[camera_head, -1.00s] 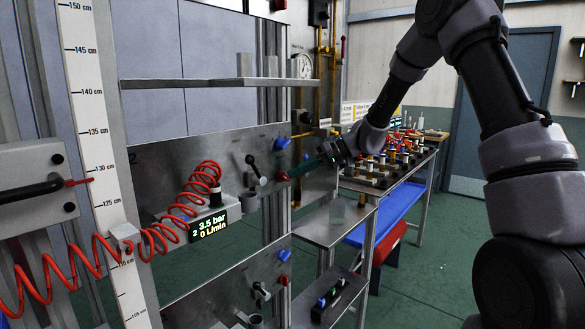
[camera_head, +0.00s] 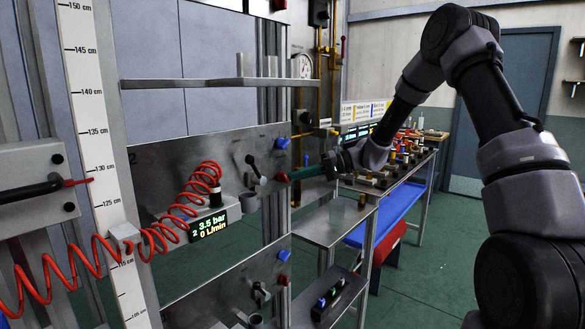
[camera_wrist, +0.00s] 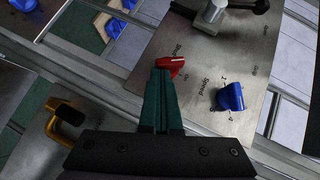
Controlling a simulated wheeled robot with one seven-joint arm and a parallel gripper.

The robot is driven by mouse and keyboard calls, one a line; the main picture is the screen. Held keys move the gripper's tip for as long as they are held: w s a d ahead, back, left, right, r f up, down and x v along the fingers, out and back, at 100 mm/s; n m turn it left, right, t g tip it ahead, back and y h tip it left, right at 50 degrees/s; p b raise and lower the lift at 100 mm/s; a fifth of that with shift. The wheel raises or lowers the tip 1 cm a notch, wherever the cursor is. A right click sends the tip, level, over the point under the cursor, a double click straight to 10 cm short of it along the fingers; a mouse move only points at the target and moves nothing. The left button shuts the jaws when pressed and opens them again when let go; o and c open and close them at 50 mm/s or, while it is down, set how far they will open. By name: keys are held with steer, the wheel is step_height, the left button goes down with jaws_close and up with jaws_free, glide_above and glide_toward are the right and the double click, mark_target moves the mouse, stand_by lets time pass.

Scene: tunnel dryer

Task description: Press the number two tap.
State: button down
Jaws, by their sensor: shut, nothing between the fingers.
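The panel marked 2 (camera_head: 225,150) carries a tap with a black lever (camera_head: 252,161), a red knob (camera_head: 282,177) and a blue knob (camera_head: 281,143). In the wrist view I see the red knob (camera_wrist: 172,66), the blue knob (camera_wrist: 231,97) beside the word "Speed", and part of the lever tap (camera_wrist: 214,14) at the top. My gripper (camera_head: 294,177) is shut and empty, its green fingers pointing at the red knob. In the wrist view its fingertips (camera_wrist: 162,74) overlap the red knob's lower edge; I cannot tell whether they touch.
A coiled red hose (camera_head: 160,236) and a lit display (camera_head: 208,224) reading 3.5 bar lie left of the tap. A lower panel (camera_head: 225,290) has similar fittings. A steel shelf (camera_head: 330,228) and a bench with several parts stand to the right.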

steer(key=shift+s+f+m+g+y, duration=0.15)
steer(key=shift+f+m+y, duration=0.25)
steer(key=shift+m+y, duration=0.4)
steer(key=shift+w+f+m+g+y, duration=0.1)
steer(key=shift+f+m+g+y, duration=0.25)
steer(key=shift+m+y, duration=0.45)
stand_by(2.5)
stand_by(0.5)
steer(key=w+d+r, duration=0.1)
steer(key=w+d, duration=0.3)
steer(key=d, duration=0.8)
steer(key=shift+r, duration=0.25)
steer(key=shift+d, duration=0.1)
